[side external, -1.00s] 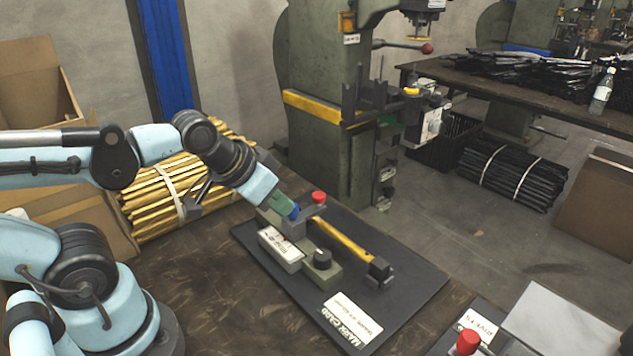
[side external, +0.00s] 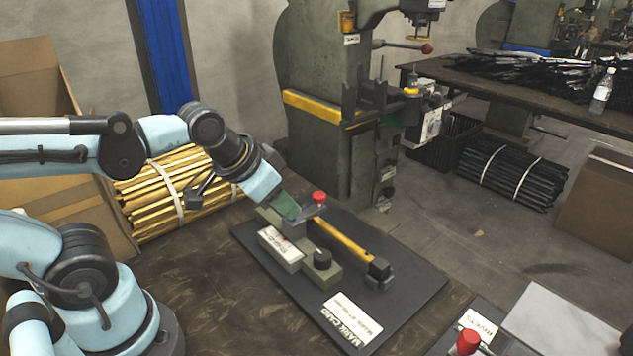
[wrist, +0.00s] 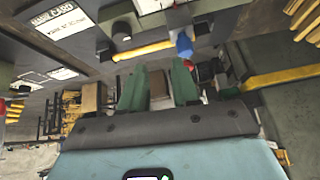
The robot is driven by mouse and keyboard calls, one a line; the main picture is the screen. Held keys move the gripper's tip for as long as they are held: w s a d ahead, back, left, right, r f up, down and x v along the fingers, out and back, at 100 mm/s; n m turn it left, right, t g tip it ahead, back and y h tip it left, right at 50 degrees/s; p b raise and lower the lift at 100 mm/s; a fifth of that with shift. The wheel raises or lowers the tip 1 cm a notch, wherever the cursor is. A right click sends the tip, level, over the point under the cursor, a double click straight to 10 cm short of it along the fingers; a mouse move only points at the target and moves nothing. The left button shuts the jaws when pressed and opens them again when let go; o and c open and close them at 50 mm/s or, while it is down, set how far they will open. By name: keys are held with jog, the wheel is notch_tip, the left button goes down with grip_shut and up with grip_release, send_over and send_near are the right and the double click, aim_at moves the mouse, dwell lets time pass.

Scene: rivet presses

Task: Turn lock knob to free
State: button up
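My gripper (side external: 290,207) is at the far left end of a small fixture (side external: 334,274) on a black mat (side external: 400,307). In the wrist view, its two green fingers (wrist: 158,68) are apart with nothing held between them. A blue part (wrist: 184,43) lies just beyond the right fingertip; I cannot tell whether they touch. A red knob (side external: 319,197) stands beside the gripper, and a black round knob (side external: 322,258) sits at the near end. A yellow bar (side external: 342,241) lies along the fixture. I cannot tell which knob is the lock knob.
A white label plate (side external: 280,244) is on the fixture and a printed card (side external: 352,320) is on the mat. A second red knob (side external: 467,341) stands at the front right. Yellow bundled bars (side external: 165,187) lie behind my arm. A green press (side external: 325,135) stands behind.

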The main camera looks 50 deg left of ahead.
aim_at(322, 255)
jog(key=o, duration=0.5)
jog(key=m, duration=0.1)
jog(key=w+d+r+m+g, duration=0.1)
jog(key=m, duration=0.1)
jog(key=shift+w+d+r+m+g, duration=0.15)
jog(key=shift+d+m+g, duration=0.1)
jog(key=shift+m+g, duration=0.15)
jog(key=shift+c, duration=0.2)
jog(key=d+m+g, duration=0.1)
jog(key=m, duration=0.1)
jog(key=w+d+r+m+g, duration=0.1)
jog(key=m, duration=0.2)
jog(key=w+d+m+g, duration=0.1)
jog(key=m, duration=0.2)
jog(key=shift+w+d+r+g, duration=0.15)
jog(key=shift+d+r+g, duration=0.05)
jog(key=shift+g, duration=0.2)
jog(key=shift+w+d+f+m+g, duration=0.15)
jog(key=shift+f+m, duration=0.2)
jog(key=shift+f, duration=1.65)
jog(key=shift+d+f+m+g, duration=0.2)
jog(key=shift+f+m, duration=0.2)
jog(key=shift+f, duration=1.55)
jog(key=shift+w+d+f+m+g, duration=0.15)
jog(key=shift+f+m, duration=0.2)
jog(key=shift+f, duration=1.65)
jog(key=shift+s, duration=0.1)
jog(key=c, duration=1)
